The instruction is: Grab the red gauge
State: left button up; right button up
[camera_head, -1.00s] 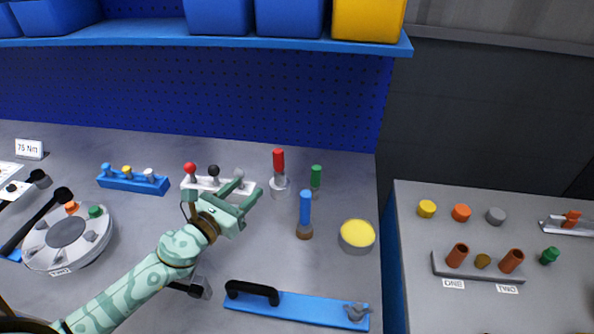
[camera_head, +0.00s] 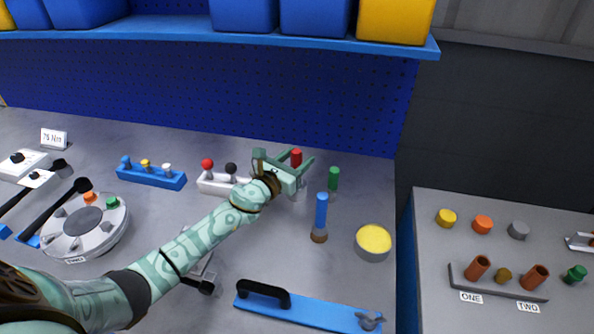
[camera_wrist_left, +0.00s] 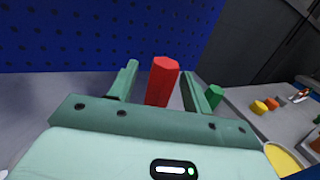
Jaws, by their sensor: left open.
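The red gauge (camera_head: 296,157) stands upright on the bench, a red-handled piece whose lower part is mostly hidden behind my left gripper in the head view. My left gripper (camera_head: 287,164) is open around it. In the left wrist view the red gauge (camera_wrist_left: 162,82) stands between the two spread fingers of the left gripper (camera_wrist_left: 158,88), with gaps on both sides. My right gripper is not in view.
A green-handled gauge (camera_head: 333,178) and a blue-handled gauge (camera_head: 321,212) stand close to the right. A white block with knobs (camera_head: 215,183) is left of the gripper. A yellow-topped tin (camera_head: 374,240) sits front right.

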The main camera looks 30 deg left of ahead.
pick_arm(q)
jog(key=shift+s+r, duration=0.1)
jog(key=shift+c, duration=0.6)
grip_shut()
jog(key=shift+r, duration=0.15)
